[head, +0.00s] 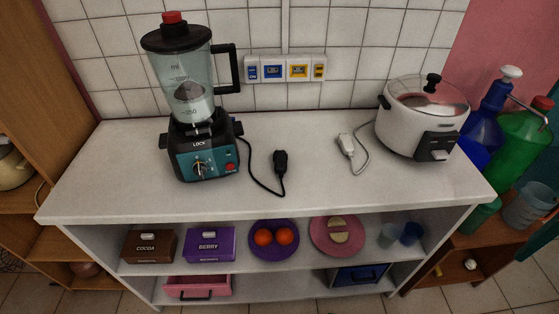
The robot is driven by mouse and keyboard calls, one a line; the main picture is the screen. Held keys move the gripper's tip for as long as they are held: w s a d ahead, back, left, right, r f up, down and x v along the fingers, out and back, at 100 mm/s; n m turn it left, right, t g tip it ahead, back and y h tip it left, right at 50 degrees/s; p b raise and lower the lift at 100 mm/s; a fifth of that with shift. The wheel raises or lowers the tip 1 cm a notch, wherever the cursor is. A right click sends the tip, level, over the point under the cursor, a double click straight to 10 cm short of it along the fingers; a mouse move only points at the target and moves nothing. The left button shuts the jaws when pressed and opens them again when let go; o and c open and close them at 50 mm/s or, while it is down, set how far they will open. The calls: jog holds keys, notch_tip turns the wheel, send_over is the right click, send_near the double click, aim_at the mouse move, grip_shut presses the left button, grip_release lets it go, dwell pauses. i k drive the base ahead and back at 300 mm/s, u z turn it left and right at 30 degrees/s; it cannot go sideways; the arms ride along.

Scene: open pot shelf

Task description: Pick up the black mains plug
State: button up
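The black mains plug (280,163) lies on the white counter (310,198), right of the blender and near the middle. Its black cord (258,184) loops from the plug's lower end back to the blender (196,110). A white plug (345,145) lies farther right, with its cord running to the white cooker (422,115). My gripper is not in view.
A wall socket panel (286,69) is on the tiles behind the plugs. Below, the shelf (205,267) holds a cocoa box (149,246), a berry box (210,244), plates and cups. Blue (486,120) and green (519,140) bottles stand right. The counter front is clear.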

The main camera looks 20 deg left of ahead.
aim_at(281, 157)
jog(key=k, duration=1.3)
jog(key=u, duration=0.35)
jog(key=i, duration=0.6)
jog(key=u, duration=0.6)
jog(key=i, duration=1.3)
jog(key=z, duration=0.35)
